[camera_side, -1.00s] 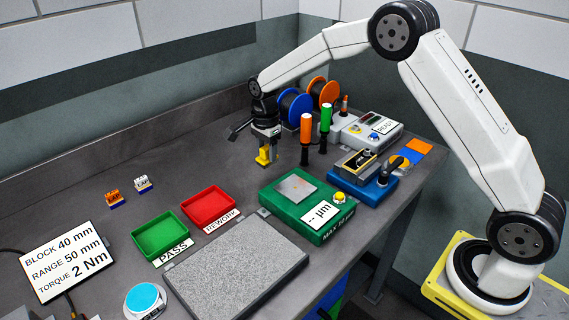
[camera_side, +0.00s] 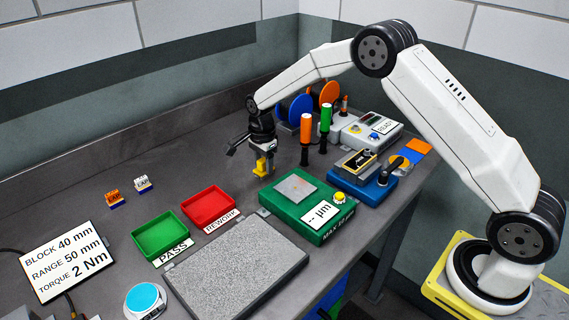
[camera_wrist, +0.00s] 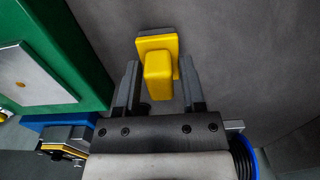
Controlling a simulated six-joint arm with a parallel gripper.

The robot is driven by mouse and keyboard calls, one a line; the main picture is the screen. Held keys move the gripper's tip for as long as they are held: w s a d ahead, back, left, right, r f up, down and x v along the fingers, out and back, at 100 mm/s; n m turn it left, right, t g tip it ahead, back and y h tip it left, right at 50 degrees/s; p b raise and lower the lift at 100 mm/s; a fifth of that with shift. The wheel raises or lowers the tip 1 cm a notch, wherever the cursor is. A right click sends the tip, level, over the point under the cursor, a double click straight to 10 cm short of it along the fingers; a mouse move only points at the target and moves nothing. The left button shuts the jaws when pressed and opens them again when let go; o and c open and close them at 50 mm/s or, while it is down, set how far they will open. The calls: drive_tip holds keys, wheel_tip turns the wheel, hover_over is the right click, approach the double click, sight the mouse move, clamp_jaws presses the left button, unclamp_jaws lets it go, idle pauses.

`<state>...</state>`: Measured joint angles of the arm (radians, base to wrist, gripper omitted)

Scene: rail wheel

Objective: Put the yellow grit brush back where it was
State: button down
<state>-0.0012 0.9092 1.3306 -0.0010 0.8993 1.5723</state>
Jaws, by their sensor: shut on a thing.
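The yellow grit brush (camera_side: 262,167) is a small yellow block with a wider base. My gripper (camera_side: 265,156) is shut on it, pointing down over the grey bench behind the green gauge base. In the wrist view the brush (camera_wrist: 159,78) sits upright between the two dark fingers of my gripper (camera_wrist: 159,88), its flat base beyond the fingertips. I cannot tell whether the base touches the bench.
The green gauge base (camera_side: 325,230) is close in front of my gripper. Orange and green screwdrivers (camera_side: 306,135) stand upright to its right, near the spools (camera_side: 328,92). Red (camera_side: 209,206) and green (camera_side: 160,235) trays lie to the left. Bench between brushes and gripper is clear.

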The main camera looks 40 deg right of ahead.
sight(264, 160)
drive_tip(key=shift+f, duration=0.15)
drive_tip(key=shift+c, duration=0.9)
unclamp_jaws()
wheel_tip(264, 160, up, 12)
drive_tip(key=shift+s, duration=0.15)
idle(0.5)
drive_tip(key=s+f+n+t, duration=0.1)
drive_tip(key=s+f+n, duration=0.1)
drive_tip(key=s+n, duration=0.7)
drive_tip(key=s+f+n+t, duration=0.1)
drive_tip(key=s+f+n, duration=0.2)
drive_tip(key=s+n, duration=0.6)
drive_tip(key=s, duration=0.9)
drive_tip(key=shift+t, duration=0.3)
